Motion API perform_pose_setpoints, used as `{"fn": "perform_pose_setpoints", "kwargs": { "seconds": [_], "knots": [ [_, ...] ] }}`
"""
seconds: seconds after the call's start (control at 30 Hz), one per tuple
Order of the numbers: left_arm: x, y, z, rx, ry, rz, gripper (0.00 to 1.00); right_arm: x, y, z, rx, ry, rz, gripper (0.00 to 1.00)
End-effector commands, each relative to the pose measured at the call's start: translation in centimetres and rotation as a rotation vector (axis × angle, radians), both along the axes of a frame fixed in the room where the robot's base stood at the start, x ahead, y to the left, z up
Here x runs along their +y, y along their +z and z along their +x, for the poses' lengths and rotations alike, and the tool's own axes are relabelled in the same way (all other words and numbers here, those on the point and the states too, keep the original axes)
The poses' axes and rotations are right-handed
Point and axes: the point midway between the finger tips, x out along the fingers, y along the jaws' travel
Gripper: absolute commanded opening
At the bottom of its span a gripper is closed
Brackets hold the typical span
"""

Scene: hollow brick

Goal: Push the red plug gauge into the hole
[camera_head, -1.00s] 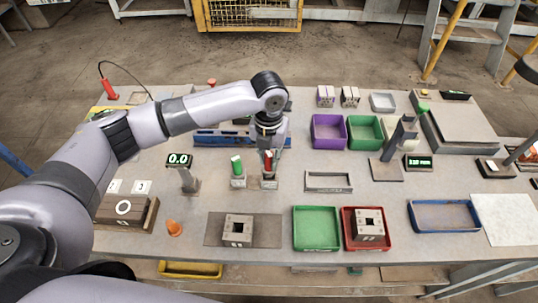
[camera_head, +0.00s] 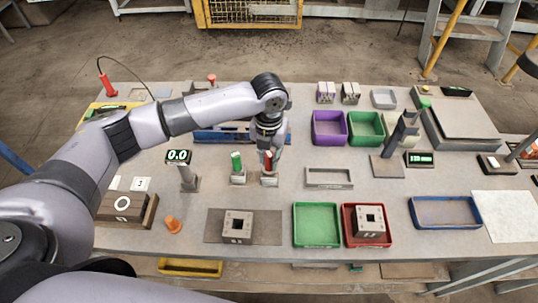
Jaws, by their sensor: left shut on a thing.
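The red plug gauge (camera_head: 267,160) stands upright in a small grey holder (camera_head: 269,180) in the middle left of the table. My left gripper (camera_head: 268,152) reaches down from above and is shut on the gauge; its fingers partly hide it. A hollow brick with a square hole (camera_head: 237,227) lies on a grey mat (camera_head: 271,231) at the front. A second hollow brick (camera_head: 369,220) sits in a red tray (camera_head: 350,239). My right gripper is not in view.
A green gauge (camera_head: 236,160) stands in its own holder just left of the red one. A digital readout (camera_head: 178,157) and an orange cone (camera_head: 173,226) are on the left. A green tray (camera_head: 316,226) and a small grey tray (camera_head: 330,184) lie to the right.

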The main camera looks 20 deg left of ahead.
Motion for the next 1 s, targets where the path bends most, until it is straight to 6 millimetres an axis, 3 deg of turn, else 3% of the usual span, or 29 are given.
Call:
{"fn": "perform_pose_setpoints", "kwargs": {
  "seconds": [0.27, 0.3, 0.6, 1.0],
  "knots": [
    [-0.02, -0.52, 0.01, 0.0, 0.0, 0.0, 0.0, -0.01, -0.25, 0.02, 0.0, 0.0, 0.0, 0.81],
    [-0.02, -0.44, 0.02, -0.001, 0.0, 0.0, 0.23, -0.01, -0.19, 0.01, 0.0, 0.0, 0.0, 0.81],
    [-0.01, -0.44, 0.01, 0.0, 0.0, 0.0, 0.43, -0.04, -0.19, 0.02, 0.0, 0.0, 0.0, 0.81],
    [0.01, 0.14, 0.05, -0.001, 0.0, 0.0, 0.44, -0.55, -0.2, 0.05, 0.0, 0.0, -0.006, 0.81]
  ]
}}
